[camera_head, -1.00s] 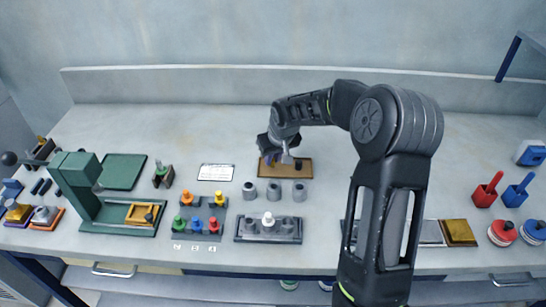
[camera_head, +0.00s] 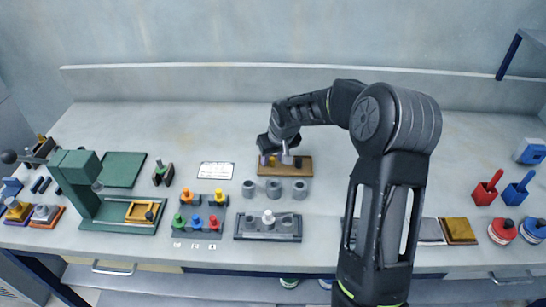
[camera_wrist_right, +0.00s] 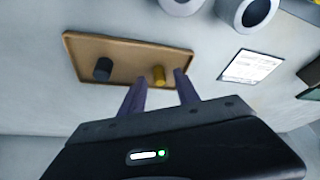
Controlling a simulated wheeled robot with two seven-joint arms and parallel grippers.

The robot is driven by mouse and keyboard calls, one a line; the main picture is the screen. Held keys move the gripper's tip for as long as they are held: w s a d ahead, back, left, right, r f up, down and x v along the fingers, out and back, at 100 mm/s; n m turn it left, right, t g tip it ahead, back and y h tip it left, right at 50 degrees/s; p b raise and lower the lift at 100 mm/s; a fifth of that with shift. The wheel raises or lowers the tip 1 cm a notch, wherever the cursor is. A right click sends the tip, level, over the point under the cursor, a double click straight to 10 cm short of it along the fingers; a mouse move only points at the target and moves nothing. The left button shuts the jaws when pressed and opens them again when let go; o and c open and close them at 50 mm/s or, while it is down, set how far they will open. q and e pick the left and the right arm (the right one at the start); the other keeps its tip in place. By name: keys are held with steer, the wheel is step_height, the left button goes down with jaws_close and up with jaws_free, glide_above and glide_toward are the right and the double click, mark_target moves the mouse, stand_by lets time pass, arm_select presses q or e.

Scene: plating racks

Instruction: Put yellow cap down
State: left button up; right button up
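The yellow cap (camera_wrist_right: 159,76) stands upright on the brown tray (camera_wrist_right: 120,52), near one long edge. In the head view the yellow cap (camera_head: 272,160) shows as a small spot at the tray's left end. My right gripper (camera_wrist_right: 158,90) is open, with its two fingers apart on either side of the yellow cap and a gap to each. In the head view the right gripper (camera_head: 277,158) is over the left part of the tray (camera_head: 285,170). A black cap (camera_wrist_right: 103,69) also stands on the tray. My left gripper is not in view.
Grey cups (camera_head: 274,188) stand in front of the tray, and a white label card (camera_head: 216,171) lies left of it. A grey rack (camera_head: 252,237) with a white cap and a rack of coloured pegs (camera_head: 182,231) are nearer the front. The counter behind the tray is clear.

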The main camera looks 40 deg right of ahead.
steer(key=shift+r, duration=0.3)
steer(key=shift+s+r, duration=0.1)
steer(key=shift+r, duration=0.1)
steer(key=b+v, duration=0.1)
steer(key=v, duration=1)
steer(key=shift+b, duration=0.3)
steer(key=shift+s, duration=0.1)
